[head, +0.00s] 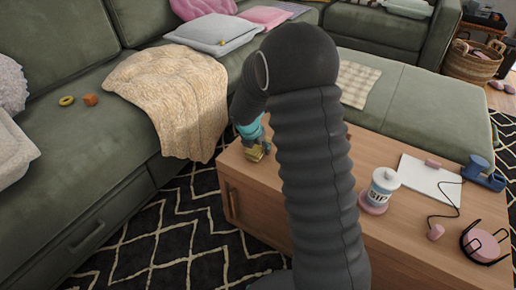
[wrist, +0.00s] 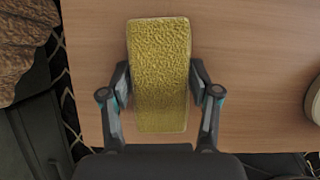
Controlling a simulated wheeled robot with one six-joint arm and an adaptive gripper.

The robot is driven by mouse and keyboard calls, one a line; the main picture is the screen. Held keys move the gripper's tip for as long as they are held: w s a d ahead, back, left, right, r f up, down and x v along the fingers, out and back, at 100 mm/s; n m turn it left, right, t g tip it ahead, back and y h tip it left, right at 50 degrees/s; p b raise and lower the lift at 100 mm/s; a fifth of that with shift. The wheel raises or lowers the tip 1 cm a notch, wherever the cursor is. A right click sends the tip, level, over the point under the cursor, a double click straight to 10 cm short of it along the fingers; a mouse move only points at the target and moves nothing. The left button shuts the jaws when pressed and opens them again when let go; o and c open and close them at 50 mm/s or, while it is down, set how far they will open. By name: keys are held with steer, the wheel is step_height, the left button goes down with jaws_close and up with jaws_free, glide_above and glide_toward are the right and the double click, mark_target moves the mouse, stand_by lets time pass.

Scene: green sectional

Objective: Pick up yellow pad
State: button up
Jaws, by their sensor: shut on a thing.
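The yellow pad (wrist: 160,75) is a flat, textured rectangle, upright in the wrist view between the two fingers. My gripper (wrist: 158,88) is shut on its left and right sides. In the head view my gripper (head: 253,148) is at the left end of the wooden coffee table (head: 400,240), and a small part of the yellow pad (head: 255,155) shows under it. Whether the pad touches the table top or hangs just above it, I cannot tell. My dark arm hides the middle of the table in the head view.
A white jar (head: 381,188) on a pink coaster, a white sheet (head: 430,180), a blue item (head: 480,170) and a pink round thing in a black holder (head: 483,246) occupy the table's right part. A green sofa (head: 75,140) with a beige blanket (head: 180,95) borders the left.

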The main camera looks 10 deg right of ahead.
steer(key=shift+r, duration=0.15)
step_height(320, 180, up, 4)
steer(key=shift+r+p, duration=0.2)
steer(key=shift+p, duration=0.2)
steer(key=s+d+r+p, duration=0.1)
steer(key=s+d+r, duration=0.5)
steer(key=d, duration=0.3)
steer(key=shift+s+d+r, duration=0.3)
steer(key=shift+s+r, duration=0.1)
steer(key=o, duration=0.3)
steer(key=shift+c, duration=1.3)
